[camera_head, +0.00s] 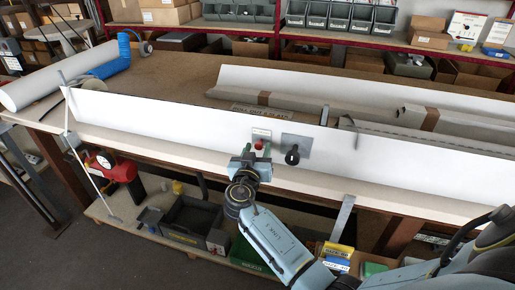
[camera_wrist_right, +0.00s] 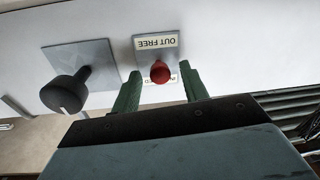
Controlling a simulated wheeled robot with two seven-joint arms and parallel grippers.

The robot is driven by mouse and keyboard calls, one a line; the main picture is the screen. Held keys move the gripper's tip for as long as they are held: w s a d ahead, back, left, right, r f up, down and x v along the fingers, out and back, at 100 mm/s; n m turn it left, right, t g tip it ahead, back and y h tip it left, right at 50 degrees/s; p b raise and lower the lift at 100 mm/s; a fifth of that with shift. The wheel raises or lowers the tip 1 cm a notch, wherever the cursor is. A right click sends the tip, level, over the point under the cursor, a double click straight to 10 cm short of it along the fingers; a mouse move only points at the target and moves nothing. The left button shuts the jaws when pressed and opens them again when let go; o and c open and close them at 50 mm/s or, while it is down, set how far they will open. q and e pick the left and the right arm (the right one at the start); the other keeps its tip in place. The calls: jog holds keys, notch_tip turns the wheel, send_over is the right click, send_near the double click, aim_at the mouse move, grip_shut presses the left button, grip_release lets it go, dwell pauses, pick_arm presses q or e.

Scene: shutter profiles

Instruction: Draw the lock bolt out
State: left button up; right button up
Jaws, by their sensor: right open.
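The lock bolt's red knob (camera_wrist_right: 160,72) sits on a small grey plate (camera_wrist_right: 157,43) with a label reading "OUT FREE", upside down in the right wrist view. In the head view the red knob (camera_head: 259,145) shows on the long white profile (camera_head: 190,120). My right gripper (camera_head: 251,157) is open in front of it. In the right wrist view its green fingertips (camera_wrist_right: 158,82) stand on either side of the knob, with gaps between. I cannot tell whether the fingertips reach past the knob in depth. My left gripper is not in view.
A black knob (camera_wrist_right: 66,92) on a grey square plate (camera_wrist_right: 82,64) is beside the bolt; it also shows in the head view (camera_head: 292,157). Bins and boxes stand on the shelf below.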

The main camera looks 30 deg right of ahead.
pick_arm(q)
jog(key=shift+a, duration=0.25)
pick_arm(e)
jog(key=shift+w+d, duration=0.2)
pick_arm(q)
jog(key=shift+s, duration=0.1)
pick_arm(e)
grip_shut()
